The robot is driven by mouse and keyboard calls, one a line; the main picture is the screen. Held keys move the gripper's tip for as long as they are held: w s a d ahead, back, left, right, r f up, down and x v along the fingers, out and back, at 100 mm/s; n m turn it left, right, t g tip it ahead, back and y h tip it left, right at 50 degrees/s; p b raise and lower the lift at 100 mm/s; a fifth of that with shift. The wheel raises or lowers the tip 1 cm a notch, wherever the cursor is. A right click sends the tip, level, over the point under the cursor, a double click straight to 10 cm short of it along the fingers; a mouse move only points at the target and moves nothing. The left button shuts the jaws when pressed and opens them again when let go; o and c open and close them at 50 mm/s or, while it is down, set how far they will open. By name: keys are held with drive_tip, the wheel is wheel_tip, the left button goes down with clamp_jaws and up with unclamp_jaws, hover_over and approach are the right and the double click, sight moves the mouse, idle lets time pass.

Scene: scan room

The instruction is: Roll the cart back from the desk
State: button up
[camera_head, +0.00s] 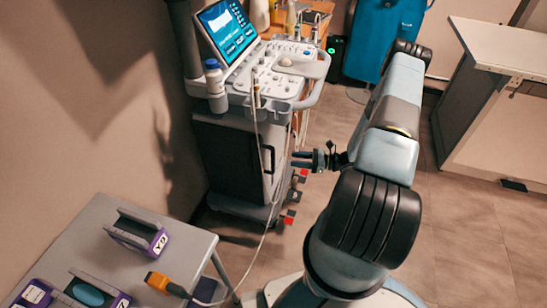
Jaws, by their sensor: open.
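The cart (228,165) looks like an ultrasound machine, with a dark cabinet body, a lit tilted screen (228,32) and a pale control panel (283,68). It stands upright on the floor left of the middle. A dark vertical handle (268,159) is on the right side of its cabinet. My gripper (298,159) is open and empty, its fingers pointing left at that side. It appears close to the handle, apart from it; the exact gap is hard to judge. A white and pale desk (510,48) stands at the upper right. A wooden surface (312,18) shows behind the cart.
A grey table (190,262) at the lower left holds purple-and-grey devices (138,232) and an orange connector (158,282). A pale cable runs from the connector up to the cart. A blue item (385,38) stands at the back.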

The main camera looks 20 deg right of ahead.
drive_tip(key=x, duration=1)
drive_tip(key=shift+w+a, duration=0.1)
drive_tip(key=shift+a, duration=0.1)
drive_tip(key=shift+c, duration=0.3)
clamp_jaws()
